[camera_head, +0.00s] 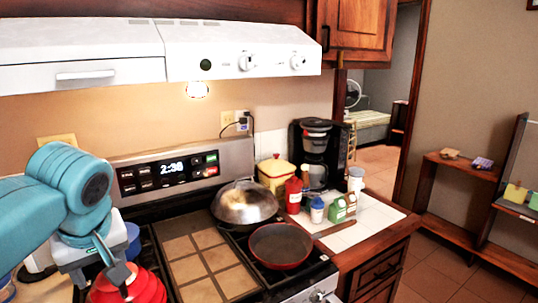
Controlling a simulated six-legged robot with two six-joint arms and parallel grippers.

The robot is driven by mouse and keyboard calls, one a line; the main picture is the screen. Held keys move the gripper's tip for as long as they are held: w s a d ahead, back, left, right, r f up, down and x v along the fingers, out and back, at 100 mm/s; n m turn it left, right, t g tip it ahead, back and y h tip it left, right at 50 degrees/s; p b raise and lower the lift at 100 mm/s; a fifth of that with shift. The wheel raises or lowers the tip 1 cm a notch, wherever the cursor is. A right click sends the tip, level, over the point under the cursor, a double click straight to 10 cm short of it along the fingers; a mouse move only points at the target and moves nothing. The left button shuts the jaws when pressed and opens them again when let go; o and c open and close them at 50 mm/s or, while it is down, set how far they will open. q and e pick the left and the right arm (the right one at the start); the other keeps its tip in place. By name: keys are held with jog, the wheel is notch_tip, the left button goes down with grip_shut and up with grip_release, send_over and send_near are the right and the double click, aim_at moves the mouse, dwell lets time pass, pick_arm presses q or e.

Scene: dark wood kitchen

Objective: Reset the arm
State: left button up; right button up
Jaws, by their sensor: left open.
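My left arm (62,196) is teal and comes in from the left, bent downward over the left part of the stove. My left gripper (103,268) is open and points down at the lower left. A red object (146,288) is directly below and behind its fingers. I cannot tell whether the fingers touch it, and its lower part is cut off by the frame. No held object shows. My right arm and gripper are not in view.
A red pan (281,246) and a metal wok or lid (245,203) sit on the stove's right side. Bottles, a yellow canister (275,176) and a coffee maker (318,155) crowd the counter. A white range hood (240,52) hangs above. Floor (445,270) is open at right.

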pick_arm(q)
jog(key=w+d+f+m+g+h, duration=0.15)
jog(key=d+f, duration=0.25)
jog(key=f, duration=0.6)
jog(key=d+f+m+h, duration=0.1)
jog(key=d+f+m, duration=0.15)
jog(key=f, duration=0.65)
jog(key=w+d+f+m+g+h, duration=0.15)
jog(key=d+f, duration=0.25)
jog(key=f, duration=0.6)
jog(key=s+d+f+h, duration=0.1)
jog(key=s+d+f, duration=0.1)
jog(key=s+f, duration=0.8)
jog(key=s+d+f+h, duration=0.2)
jog(key=s+d+f, duration=0.1)
jog(key=s+f, duration=0.7)
jog(key=shift+s+d+f+m, duration=0.3)
jog(key=shift+s+f+m, duration=0.15)
jog(key=shift+f, duration=0.35)
jog(key=shift+w, duration=0.1)
